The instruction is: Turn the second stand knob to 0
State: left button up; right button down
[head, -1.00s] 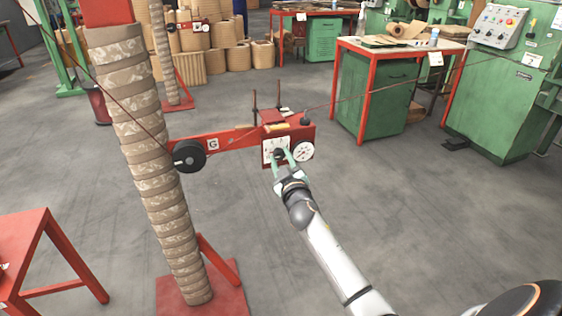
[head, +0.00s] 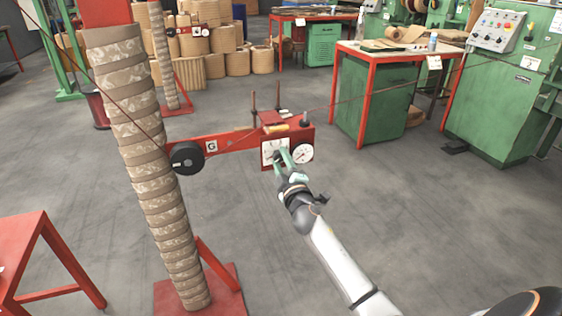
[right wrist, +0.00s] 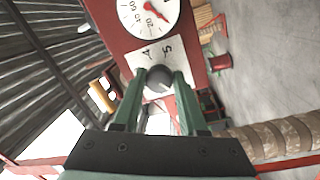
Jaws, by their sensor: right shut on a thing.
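The red control box (head: 288,134) sits at the end of the red arm marked G. Its white scale plate (head: 268,146) is beside a round white gauge (head: 302,153). In the right wrist view the round dark knob (right wrist: 159,78) stands in front of the scale plate (right wrist: 145,54), where 4 and 5 are readable. My right gripper (head: 281,157) is shut on the knob, a finger on each side, also in the right wrist view (right wrist: 158,88). The fingers hide part of the plate, and I cannot tell the knob's setting. My left gripper is not in view.
A tall wrapped column (head: 152,150) stands left of the box, with a thin wire running past it. A red table (head: 30,262) is at the lower left. A green cabinet (head: 378,105) and machine (head: 500,100) stand at right. The floor (head: 420,225) around my arm is clear.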

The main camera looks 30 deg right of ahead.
dwell(0.3)
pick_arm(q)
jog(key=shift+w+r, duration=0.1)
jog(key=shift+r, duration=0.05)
pick_arm(e)
jog(key=shift+c, duration=2.4)
grip_release()
jog(key=shift+s, duration=0.1)
jog(key=shift+s+a, duration=0.15)
jog(key=shift+s, duration=0.15)
jog(key=v, duration=0.4)
jog(key=shift+s+p, duration=0.1)
jog(key=shift+p, duration=0.3)
send_near(281, 159)
jog(key=v, duration=0.3)
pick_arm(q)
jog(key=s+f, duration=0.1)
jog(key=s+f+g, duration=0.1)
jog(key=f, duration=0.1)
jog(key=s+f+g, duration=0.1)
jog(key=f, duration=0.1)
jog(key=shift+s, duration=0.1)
pick_arm(e)
jog(key=shift+s+a+r, duration=0.2)
